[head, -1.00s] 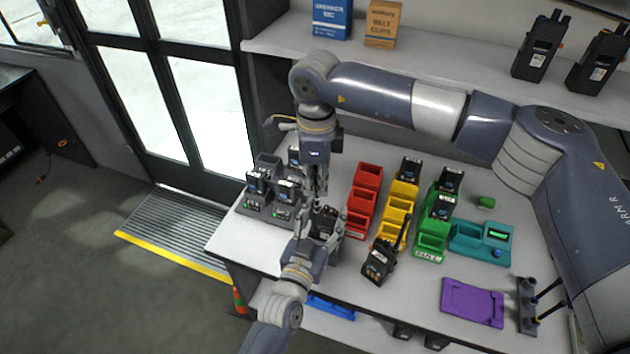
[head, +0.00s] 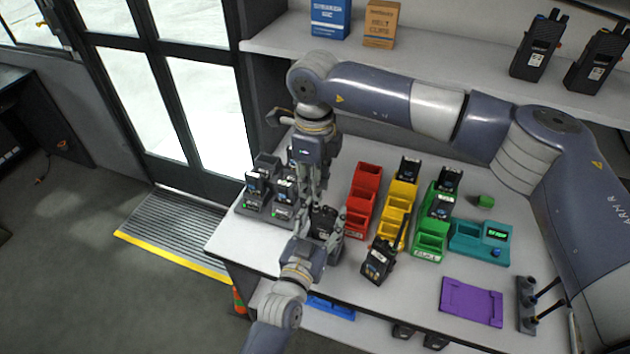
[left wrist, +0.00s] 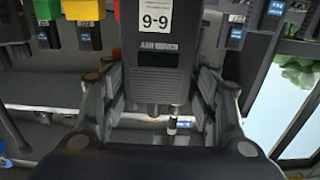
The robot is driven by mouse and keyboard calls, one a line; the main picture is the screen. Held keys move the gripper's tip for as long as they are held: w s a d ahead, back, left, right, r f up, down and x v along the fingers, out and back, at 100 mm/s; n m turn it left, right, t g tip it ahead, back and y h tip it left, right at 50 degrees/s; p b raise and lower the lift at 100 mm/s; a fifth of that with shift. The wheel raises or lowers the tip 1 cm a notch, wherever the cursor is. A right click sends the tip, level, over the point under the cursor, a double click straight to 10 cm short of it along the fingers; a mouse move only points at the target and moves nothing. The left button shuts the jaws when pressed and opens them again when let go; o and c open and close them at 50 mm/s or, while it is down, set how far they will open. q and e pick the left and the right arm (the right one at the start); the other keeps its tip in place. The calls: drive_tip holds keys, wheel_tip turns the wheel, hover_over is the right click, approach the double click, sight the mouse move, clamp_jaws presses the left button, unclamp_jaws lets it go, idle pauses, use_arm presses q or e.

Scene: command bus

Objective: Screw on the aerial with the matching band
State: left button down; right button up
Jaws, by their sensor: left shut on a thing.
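In the head view my left gripper (head: 325,238) is shut on a dark radio (head: 323,222) above the table's near left part. In the left wrist view the radio (left wrist: 156,60) sits between the fingers, with a white "9-9" label and stubs at its lower end. A small dark piece with a pale band shows near these stubs; I cannot tell if it touches. My right gripper (head: 318,190) points down just above the radio; whether it holds an aerial is unclear. Two dark aerials (head: 548,290) stick out of a grey rack (head: 526,305) at the right.
Chargers with radios (head: 270,190) stand at left. Red (head: 360,200), yellow (head: 398,205) and green bins (head: 432,240) stand mid-table. A teal device (head: 466,238) and purple tray (head: 470,303) lie at right.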

use_arm(q)
drive_tip(key=shift+s+d+f, duration=0.1)
drive_tip(key=shift+d+f, duration=0.05)
drive_tip(key=shift+d, duration=0.05)
use_arm(e)
drive_tip(key=shift+w+r, duration=0.1)
drive_tip(key=shift+r, duration=0.3)
wheel_tip(320, 180, up, 11)
drive_tip(key=shift+a, duration=0.15)
use_arm(q)
drive_tip(key=c, duration=0.7)
unclamp_jaws()
drive_tip(key=shift+o, duration=0.9)
drive_tip(key=shift+d, duration=0.1)
use_arm(e)
drive_tip(key=shift+d, duration=0.3)
drive_tip(key=shift+a, duration=0.1)
